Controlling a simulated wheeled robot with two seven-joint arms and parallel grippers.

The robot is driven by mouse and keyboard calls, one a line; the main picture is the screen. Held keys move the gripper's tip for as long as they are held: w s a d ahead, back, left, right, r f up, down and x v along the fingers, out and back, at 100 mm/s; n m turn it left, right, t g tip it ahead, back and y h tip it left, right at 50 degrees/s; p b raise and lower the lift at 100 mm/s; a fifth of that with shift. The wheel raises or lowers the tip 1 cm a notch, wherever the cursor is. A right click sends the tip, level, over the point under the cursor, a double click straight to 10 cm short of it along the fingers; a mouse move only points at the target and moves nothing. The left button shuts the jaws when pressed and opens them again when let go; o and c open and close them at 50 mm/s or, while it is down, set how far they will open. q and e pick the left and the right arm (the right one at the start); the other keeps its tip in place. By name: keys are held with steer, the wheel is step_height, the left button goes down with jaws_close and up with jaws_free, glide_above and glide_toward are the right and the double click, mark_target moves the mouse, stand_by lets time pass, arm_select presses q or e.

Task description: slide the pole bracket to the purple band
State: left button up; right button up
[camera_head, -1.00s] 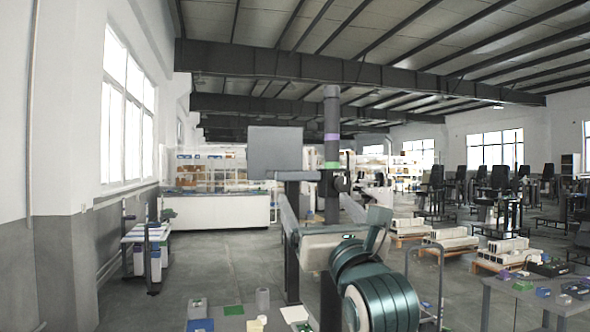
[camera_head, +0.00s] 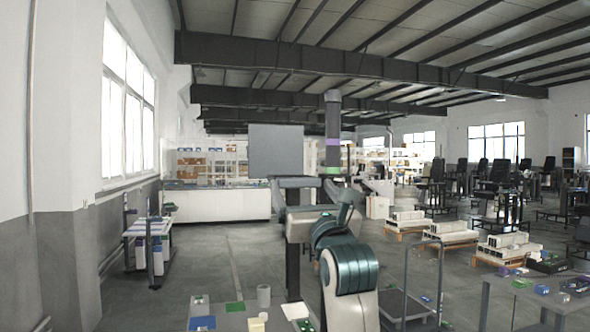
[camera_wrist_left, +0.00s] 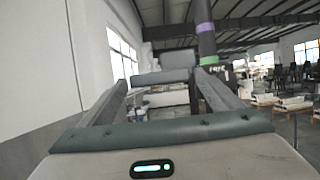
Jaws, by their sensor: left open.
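A dark upright pole (camera_head: 333,115) stands at centre with a purple band (camera_head: 332,141) and, lower down, a green band (camera_head: 332,169). The dark pole bracket (camera_head: 297,182) is just below the green band, with a bar reaching left; it also shows in the left wrist view (camera_wrist_left: 160,77). My left gripper (camera_head: 308,198) is at the bracket's height and in front of it. In the left wrist view its two fingers (camera_wrist_left: 160,84) are spread apart, with the bar seen between their tips. Contact cannot be told. My arm hides the lower pole. My right gripper is out of view.
A grey flat panel (camera_head: 275,150) rises behind the bar. A table with small coloured parts (camera_head: 238,308) is below at front. A trolley (camera_head: 405,303) and another table (camera_head: 505,287) stand at right. A white counter (camera_head: 215,205) is farther back.

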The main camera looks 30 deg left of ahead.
arm_select(q)
steer(key=shift+p+x, duration=0.3)
steer(key=shift+x, duration=0.65)
steer(key=p+x, duration=0.1)
steer(key=x, duration=0.3)
steer(key=shift+w+a+r+p, duration=0.15)
steer(key=shift+a+r+p, duration=0.1)
steer(key=shift+p, duration=0.15)
steer(key=shift+w+a+r, duration=0.15)
steer(key=shift+w+a, duration=0.15)
steer(key=shift+a, duration=0.1)
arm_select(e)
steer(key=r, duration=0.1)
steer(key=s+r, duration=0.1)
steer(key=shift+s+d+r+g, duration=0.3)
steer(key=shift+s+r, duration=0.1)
